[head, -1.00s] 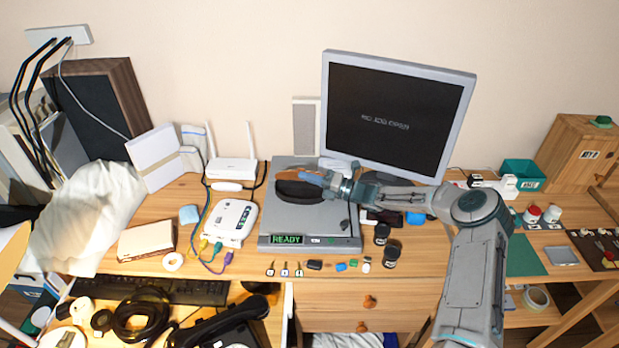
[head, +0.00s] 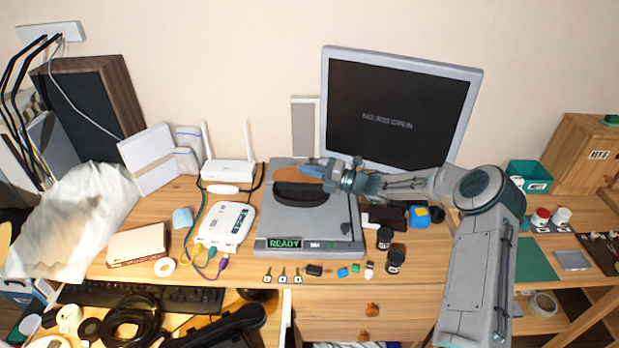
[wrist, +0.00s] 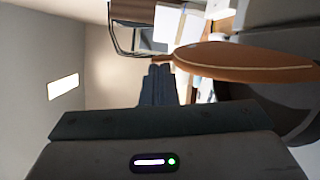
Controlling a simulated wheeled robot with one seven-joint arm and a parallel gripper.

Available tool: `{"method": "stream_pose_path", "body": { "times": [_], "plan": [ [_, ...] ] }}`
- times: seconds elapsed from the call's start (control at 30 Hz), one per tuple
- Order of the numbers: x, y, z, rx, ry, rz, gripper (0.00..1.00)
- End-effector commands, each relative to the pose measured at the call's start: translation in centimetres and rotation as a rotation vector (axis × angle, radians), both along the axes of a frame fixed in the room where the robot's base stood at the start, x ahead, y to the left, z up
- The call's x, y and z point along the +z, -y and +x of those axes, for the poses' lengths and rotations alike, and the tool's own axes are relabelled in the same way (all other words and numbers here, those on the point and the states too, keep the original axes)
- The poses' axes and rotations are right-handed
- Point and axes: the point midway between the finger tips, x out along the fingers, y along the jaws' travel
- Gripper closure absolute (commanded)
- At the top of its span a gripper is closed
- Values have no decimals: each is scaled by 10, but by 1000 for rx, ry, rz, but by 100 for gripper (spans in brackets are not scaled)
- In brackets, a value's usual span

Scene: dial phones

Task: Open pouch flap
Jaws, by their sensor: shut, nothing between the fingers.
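The pouch (head: 297,194) lies on the grey READY device on the desk. It has a dark body and a brown flap (head: 292,174) on its far side. The flap also shows in the wrist view as a brown, stitched, rounded leather piece (wrist: 235,62), seen nearly edge-on. My gripper (head: 310,170) is at the right end of the flap in the head view. In the wrist view my gripper's dark fingers (wrist: 158,80) are together and empty, pointing beside the flap's tip. I cannot tell whether they touch the flap.
The grey device (head: 320,225) carries the pouch. A monitor (head: 400,110) stands behind my arm, and a white router (head: 228,170) and white box (head: 226,226) stand to the left. Small keys, blocks and black jars (head: 396,260) line the desk's front.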

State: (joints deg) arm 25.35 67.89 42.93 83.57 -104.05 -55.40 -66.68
Motion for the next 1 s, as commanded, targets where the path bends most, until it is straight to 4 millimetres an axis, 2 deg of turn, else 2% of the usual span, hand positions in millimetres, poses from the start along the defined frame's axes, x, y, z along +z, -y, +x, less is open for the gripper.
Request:
{"method": "stream_pose_path", "body": {
  "times": [0.6,1.0],
  "plan": [
    [8,7,44,-7,-487,17,100],
    [7,4,54,-3,-491,18,100]
  ]
}}
